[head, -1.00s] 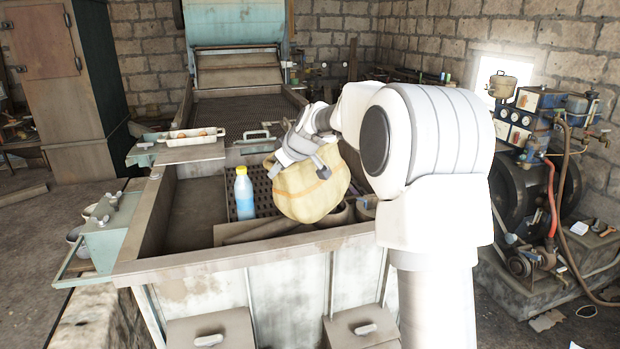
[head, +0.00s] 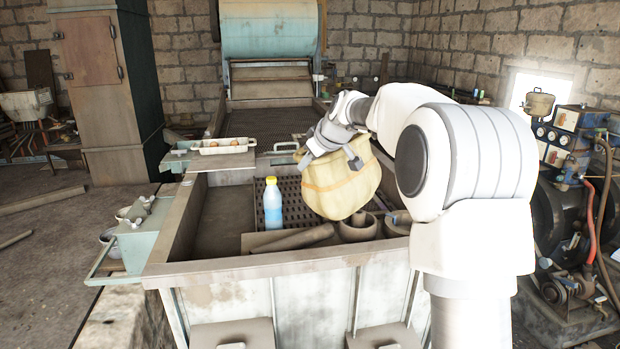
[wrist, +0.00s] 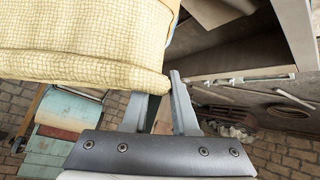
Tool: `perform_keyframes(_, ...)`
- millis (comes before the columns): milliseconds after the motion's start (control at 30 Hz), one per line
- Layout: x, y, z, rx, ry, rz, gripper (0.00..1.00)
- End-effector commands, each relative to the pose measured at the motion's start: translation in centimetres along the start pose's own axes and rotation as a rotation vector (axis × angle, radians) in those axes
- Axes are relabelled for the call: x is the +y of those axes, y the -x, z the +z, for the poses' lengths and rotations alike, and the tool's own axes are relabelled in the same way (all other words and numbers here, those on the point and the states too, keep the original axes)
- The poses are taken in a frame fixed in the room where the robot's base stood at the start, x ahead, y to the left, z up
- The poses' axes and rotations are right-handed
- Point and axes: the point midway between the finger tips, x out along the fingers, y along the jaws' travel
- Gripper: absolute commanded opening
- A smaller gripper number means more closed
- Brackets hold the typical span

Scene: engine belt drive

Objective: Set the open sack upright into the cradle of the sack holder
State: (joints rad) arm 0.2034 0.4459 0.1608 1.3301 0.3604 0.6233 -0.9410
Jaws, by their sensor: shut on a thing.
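The sack (head: 340,185) is a pale yellow woven bag with orange bands. It hangs tilted in the air above the right part of the metal trough in the head view. My gripper (head: 335,148) is shut on its upper edge. In the wrist view the sack (wrist: 80,45) fills the upper left, and its thick rolled rim lies at the fingertips of my gripper (wrist: 165,88). The sack's mouth is not clearly seen. I cannot make out the sack holder or its cradle for certain in either view.
The metal trough (head: 225,264) stands below the sack. In it are a blue bottle with a yellow cap (head: 273,204), a brown bowl (head: 358,230) and a grille. A tray (head: 223,146) sits on the left ledge. Machinery (head: 560,215) stands at right. Open floor (head: 45,260) lies at left.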

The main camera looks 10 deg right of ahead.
Motion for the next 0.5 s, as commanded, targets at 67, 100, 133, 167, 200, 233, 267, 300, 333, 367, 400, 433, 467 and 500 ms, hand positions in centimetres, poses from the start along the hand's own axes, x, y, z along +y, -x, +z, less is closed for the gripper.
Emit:
perform_keyframes(67, 1.1, -0.6, -0.8, -0.003, 0.000, -0.001, 0.00)
perform_keyframes(100, 1.6, -0.7, -1.3, -0.004, -0.001, -0.002, 0.00)
perform_keyframes(133, 2.0, -0.8, -1.7, -0.003, -0.002, -0.002, 0.00)
perform_keyframes(167, 2.4, -0.9, -2.1, -0.003, -0.002, -0.002, 0.00)
perform_keyframes(200, 2.9, -1.0, -2.5, -0.003, -0.001, -0.001, 0.00)
perform_keyframes(233, 3.2, -1.1, -2.8, -0.004, 0.000, -0.001, 0.00)
perform_keyframes(267, 3.5, -1.2, -3.1, -0.004, -0.001, -0.001, 0.00)
perform_keyframes(300, 4.0, -1.2, -3.6, -0.003, -0.002, -0.002, 0.00)
perform_keyframes(333, 4.3, -1.3, -4.0, -0.002, -0.002, -0.002, 0.00)
perform_keyframes(367, 4.6, -1.4, -4.2, -0.003, -0.001, -0.002, 0.00)
perform_keyframes(400, 5.0, -1.5, -4.7, -0.003, 0.000, -0.001, 0.00)
perform_keyframes(433, 5.3, -1.6, -4.9, -0.004, -0.001, -0.001, 0.00)
perform_keyframes(467, 5.6, -1.6, -5.2, -0.004, -0.001, -0.001, 0.00)
perform_keyframes(500, 6.0, -1.7, -5.6, -0.003, -0.002, -0.002, 0.00)
